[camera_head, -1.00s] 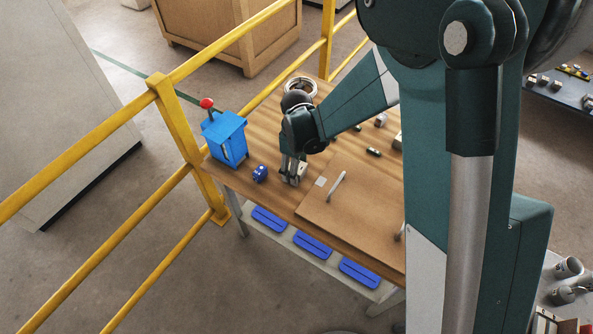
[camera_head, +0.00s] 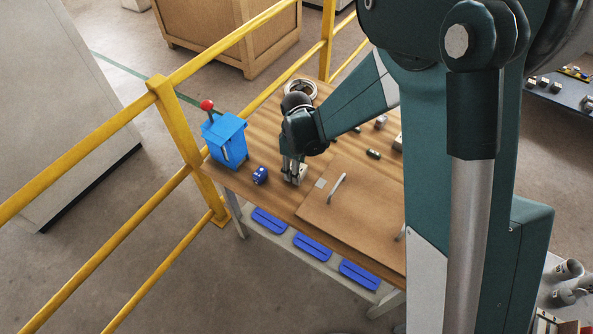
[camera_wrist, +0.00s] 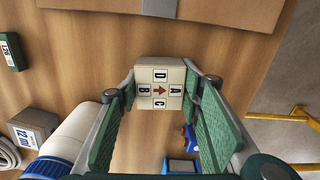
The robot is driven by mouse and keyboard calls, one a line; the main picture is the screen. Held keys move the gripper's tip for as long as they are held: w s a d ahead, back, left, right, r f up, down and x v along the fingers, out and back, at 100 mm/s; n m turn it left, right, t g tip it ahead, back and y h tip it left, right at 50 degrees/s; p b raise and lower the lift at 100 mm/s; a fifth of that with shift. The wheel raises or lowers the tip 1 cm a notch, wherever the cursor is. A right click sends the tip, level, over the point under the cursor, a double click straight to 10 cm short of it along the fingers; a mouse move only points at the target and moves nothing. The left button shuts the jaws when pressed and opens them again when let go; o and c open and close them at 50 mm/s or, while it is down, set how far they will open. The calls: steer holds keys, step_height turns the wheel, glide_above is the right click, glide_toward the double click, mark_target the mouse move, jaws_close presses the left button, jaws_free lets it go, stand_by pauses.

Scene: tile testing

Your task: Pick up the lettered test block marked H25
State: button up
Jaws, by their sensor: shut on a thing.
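A cream block (camera_wrist: 147,66) sits between the fingers of my gripper (camera_wrist: 160,88) in the wrist view. The face towards the camera carries the letters D, B, A and C around a red arrow. No H25 mark can be read on this face. The finger pads touch the block's left and right sides, so my gripper is shut on it. In the head view my gripper (camera_head: 294,176) points down at the wooden table, with the pale block (camera_head: 301,174) partly hidden by the fingers. The block is at or very near the table top; a gap cannot be made out.
A blue die (camera_head: 260,175) and a blue box with a red-knobbed lever (camera_head: 226,140) stand left of my gripper. A brown board (camera_head: 350,215) with handles lies to the right. A coil (camera_head: 300,88) and small blocks (camera_head: 374,153) lie behind. Yellow rails (camera_head: 175,115) border the table.

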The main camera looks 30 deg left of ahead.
steer(key=shift+r, duration=0.15)
step_height(320, 180, up, 10)
steer(key=shift+f+p, duration=0.15)
steer(key=shift+p, duration=1.05)
